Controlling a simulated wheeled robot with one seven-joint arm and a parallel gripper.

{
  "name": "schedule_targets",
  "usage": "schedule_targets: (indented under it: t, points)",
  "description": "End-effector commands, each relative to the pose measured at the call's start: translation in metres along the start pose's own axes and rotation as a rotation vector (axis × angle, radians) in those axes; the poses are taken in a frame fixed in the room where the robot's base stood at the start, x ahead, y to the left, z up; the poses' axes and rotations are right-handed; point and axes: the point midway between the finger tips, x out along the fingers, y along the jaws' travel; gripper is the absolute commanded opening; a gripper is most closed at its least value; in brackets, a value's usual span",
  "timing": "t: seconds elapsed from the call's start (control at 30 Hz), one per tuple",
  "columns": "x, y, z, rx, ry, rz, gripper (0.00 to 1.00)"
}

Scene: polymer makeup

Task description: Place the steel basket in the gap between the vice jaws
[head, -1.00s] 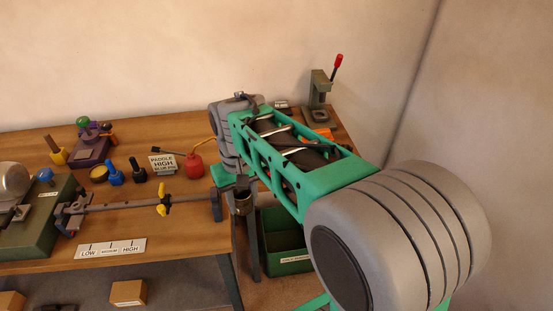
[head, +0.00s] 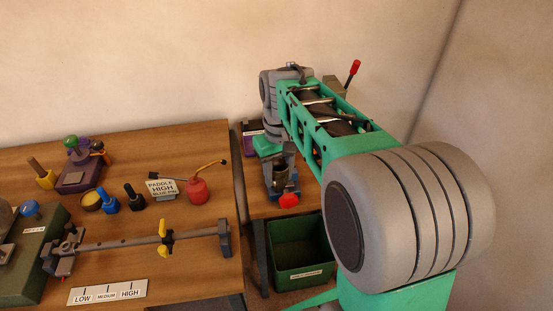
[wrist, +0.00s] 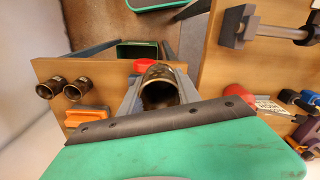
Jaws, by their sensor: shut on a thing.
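My gripper (head: 283,170) is shut on the steel basket (head: 288,183), a small dark metal cup, above the front of the right-hand bench. In the wrist view the basket (wrist: 160,76) sits between the two grey fingers, its open end showing. A red knob (head: 289,201) shows just in front of the basket; the wrist view shows it too (wrist: 145,65). Blue-grey parts around the basket may belong to the vice, but my gripper and the basket hide most of it. I cannot see the jaw gap or tell whether the basket touches anything.
Two similar metal cups (wrist: 63,90) and an orange object (wrist: 88,115) stand on the right-hand bench. A red-handled press (head: 352,72) is partly behind my arm. A green bin (head: 302,250) is below. The left bench holds a red oil can (head: 197,189) and a long rod (head: 130,241).

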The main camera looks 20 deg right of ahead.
Motion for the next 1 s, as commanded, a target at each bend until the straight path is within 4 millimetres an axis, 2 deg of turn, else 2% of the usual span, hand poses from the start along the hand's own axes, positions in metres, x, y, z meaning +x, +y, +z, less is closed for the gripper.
schedule_targets:
  t: [0.03,0.13,0.27,0.53,0.7,0.93,1.0]
  points:
    - [-0.011,0.013,-0.003,-0.027,0.003,0.004,0.00]
    - [-0.025,0.031,-0.004,-0.090,0.001,0.010,0.00]
    - [-0.024,0.043,-0.017,-0.119,-0.006,0.010,0.00]
    - [0.007,0.065,-0.089,-0.115,-0.005,0.010,0.00]
    - [0.046,0.075,-0.118,-0.113,-0.005,0.010,0.00]
    - [0.071,0.081,-0.137,-0.113,-0.003,0.010,0.00]
    - [0.084,0.081,-0.136,-0.113,-0.004,0.010,0.00]
